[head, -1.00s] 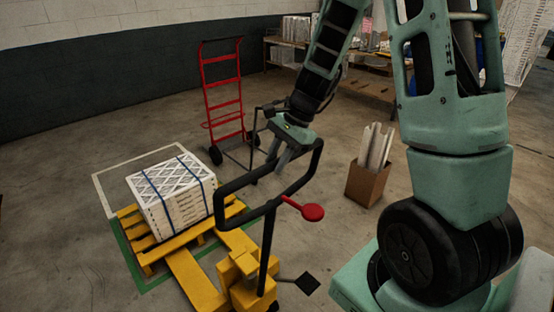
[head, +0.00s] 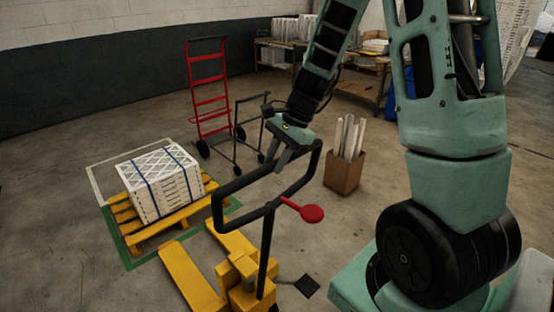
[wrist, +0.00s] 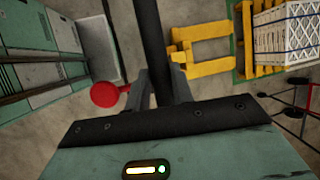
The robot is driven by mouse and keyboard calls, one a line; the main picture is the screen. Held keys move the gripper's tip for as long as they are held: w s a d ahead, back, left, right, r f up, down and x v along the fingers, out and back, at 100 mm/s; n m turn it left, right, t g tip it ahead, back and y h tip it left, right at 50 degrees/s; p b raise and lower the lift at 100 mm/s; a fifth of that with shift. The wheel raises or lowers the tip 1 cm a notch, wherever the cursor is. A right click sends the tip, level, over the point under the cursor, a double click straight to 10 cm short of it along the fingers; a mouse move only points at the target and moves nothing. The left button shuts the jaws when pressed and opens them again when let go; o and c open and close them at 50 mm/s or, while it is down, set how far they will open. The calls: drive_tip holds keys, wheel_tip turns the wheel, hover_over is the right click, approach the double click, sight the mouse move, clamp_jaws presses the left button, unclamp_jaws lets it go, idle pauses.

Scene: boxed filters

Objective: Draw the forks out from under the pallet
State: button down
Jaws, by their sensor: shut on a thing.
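The yellow pallet jack (head: 245,285) stands with both forks in plain view; the left fork (head: 188,275) and right fork (head: 231,239) end just short of the pallet. The yellow pallet (head: 160,230) carries a strapped stack of white filters (head: 160,180) inside a taped floor outline. The forks also show in the wrist view (wrist: 208,69), their tips apart from the pallet (wrist: 243,35) by a narrow gap. My gripper (head: 283,158) is shut on the black handle loop (head: 235,184) of the jack. A red lever (head: 312,213) sticks out from the handle.
A red hand truck (head: 208,85) and a dark wheeled cart (head: 250,135) stand behind the pallet. A cardboard box (head: 343,172) of white pieces stands right of the handle. Shelving (head: 365,85) lines the back. Floor between box and pallet is mostly clear.

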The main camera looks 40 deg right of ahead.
idle(0.3)
drive_tip(key=c, duration=1.2)
unclamp_jaws()
drive_tip(key=shift+d+r, duration=0.2)
drive_tip(key=shift+r, duration=0.25)
drive_tip(key=b+v, duration=0.2)
drive_tip(key=v, duration=1.4)
drive_tip(key=shift+r, duration=0.2)
drive_tip(key=shift+s+d, duration=0.1)
